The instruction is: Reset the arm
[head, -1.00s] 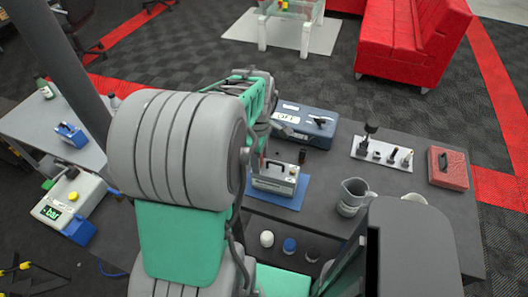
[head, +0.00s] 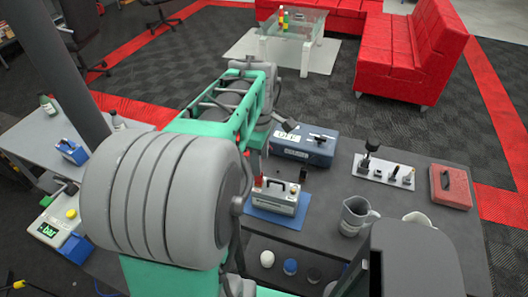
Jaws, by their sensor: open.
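My arm, with its green and grey links, reaches from the bottom of the head view over the dark workbench (head: 405,233). My gripper (head: 265,158) hangs at the far end of the arm, above the bench near the blue toolbox and the grey device. It is open, and much of it is hidden behind my own arm links. I see nothing held in it.
A grey device (head: 276,198) with a handle sits on a blue mat (head: 270,219). A blue toolbox (head: 303,149) stands behind it. To the right are a tool holder (head: 377,176), a metal jug (head: 354,216) and a red box (head: 450,187). A side table (head: 40,135) stands left.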

